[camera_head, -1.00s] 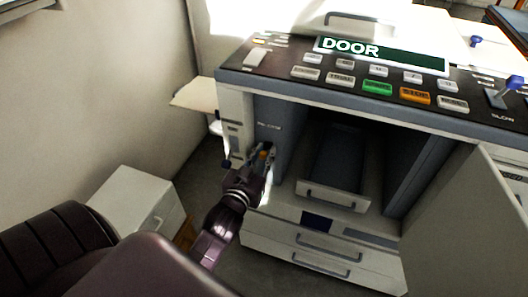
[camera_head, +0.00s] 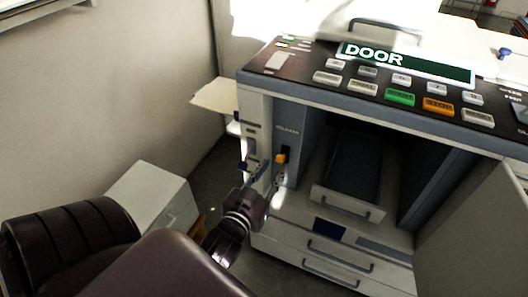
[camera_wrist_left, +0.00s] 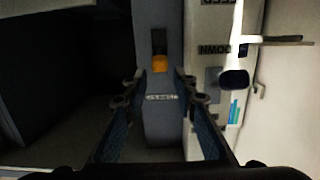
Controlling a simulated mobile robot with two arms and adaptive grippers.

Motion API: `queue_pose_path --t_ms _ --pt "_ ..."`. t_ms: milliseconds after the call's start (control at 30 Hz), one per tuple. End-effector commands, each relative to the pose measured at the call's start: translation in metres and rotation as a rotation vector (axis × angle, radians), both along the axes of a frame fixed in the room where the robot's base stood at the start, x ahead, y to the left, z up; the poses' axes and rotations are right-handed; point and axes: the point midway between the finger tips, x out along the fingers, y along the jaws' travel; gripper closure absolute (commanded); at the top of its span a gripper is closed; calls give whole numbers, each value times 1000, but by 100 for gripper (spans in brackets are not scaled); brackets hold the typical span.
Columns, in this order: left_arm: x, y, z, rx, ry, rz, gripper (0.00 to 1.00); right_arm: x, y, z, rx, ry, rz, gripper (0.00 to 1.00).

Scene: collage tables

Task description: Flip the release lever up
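The release lever (camera_head: 281,157) is a small orange tab in a dark slot on the blue-grey inner panel of the copier (camera_head: 262,84), left of its open bay. My left gripper (camera_head: 269,177) is just below and in front of the lever. In the left wrist view, the orange lever (camera_wrist_left: 159,63) shows beyond the gap between the two fingertips of my left gripper (camera_wrist_left: 160,88). The fingers are spread, with nothing between them. Whether a fingertip touches the lever is not clear. My right gripper is not in view.
A blue knob (camera_head: 252,160) sticks out on the copier's left side, close to my gripper. A pulled-out tray (camera_head: 347,203) and an open door (camera_head: 480,235) are to the right. A white cabinet (camera_head: 150,200) stands at the left by the wall.

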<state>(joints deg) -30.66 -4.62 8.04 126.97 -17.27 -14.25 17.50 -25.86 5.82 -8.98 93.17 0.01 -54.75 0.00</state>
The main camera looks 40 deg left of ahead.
Motion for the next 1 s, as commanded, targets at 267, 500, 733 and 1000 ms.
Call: queue_pose_path --t_ms 267,500,733,1000 --pt "-39 -10 4 -1 2 0 74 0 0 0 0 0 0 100" --pt "-51 -12 7 0 -1 0 74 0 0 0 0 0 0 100" --pt "-51 -12 8 0 -1 0 74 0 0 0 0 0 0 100" --pt "-51 -12 7 0 -1 0 74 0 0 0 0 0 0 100"
